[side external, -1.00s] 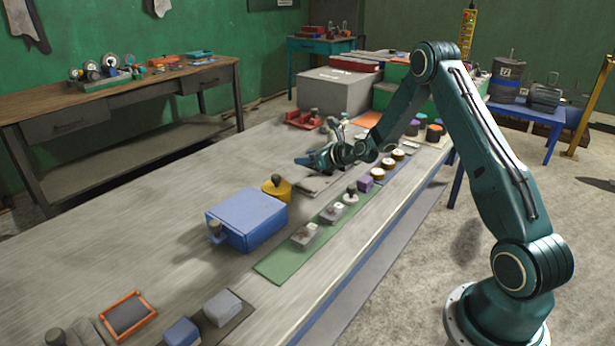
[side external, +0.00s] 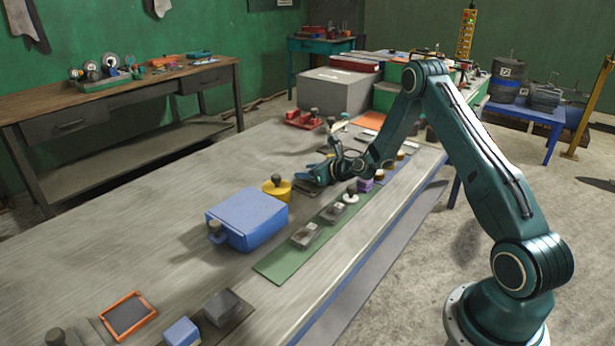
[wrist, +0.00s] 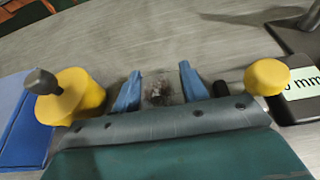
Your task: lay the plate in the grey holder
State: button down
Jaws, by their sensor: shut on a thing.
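My gripper (side external: 312,179) is low over the work table, just beyond the yellow cylinder. In the wrist view its two blue fingers (wrist: 159,88) stand apart around a small brown-grey speckled piece, which I take to be the plate (wrist: 159,92). Its outline is blurred and its full extent cannot be told. A dark grey slab with a post and a "0 mm" label (wrist: 303,80) lies right of the fingers in the wrist view. I cannot tell whether it belongs to the grey holder. In the side view my wrist hides the area under the gripper.
The yellow cylinder with a grey knob (side external: 277,187) is close left of the fingers, beside a blue box (side external: 247,218). A yellow knob (wrist: 267,77) is close on the right. A green mat (side external: 276,269) bears grey blocks.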

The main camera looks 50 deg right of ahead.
jog(key=shift+f, duration=0.3)
dwell(0.5)
jog(key=c, duration=0.7)
grip_release()
jog(key=shift+f, duration=0.15)
jog(key=shift+s, duration=0.15)
jog(key=shift+v, duration=0.85)
jog(key=shift+s+r, duration=0.25)
jog(key=shift+r, duration=1.7)
jog(key=shift+s+r, duration=0.2)
jog(key=shift+r, duration=1.75)
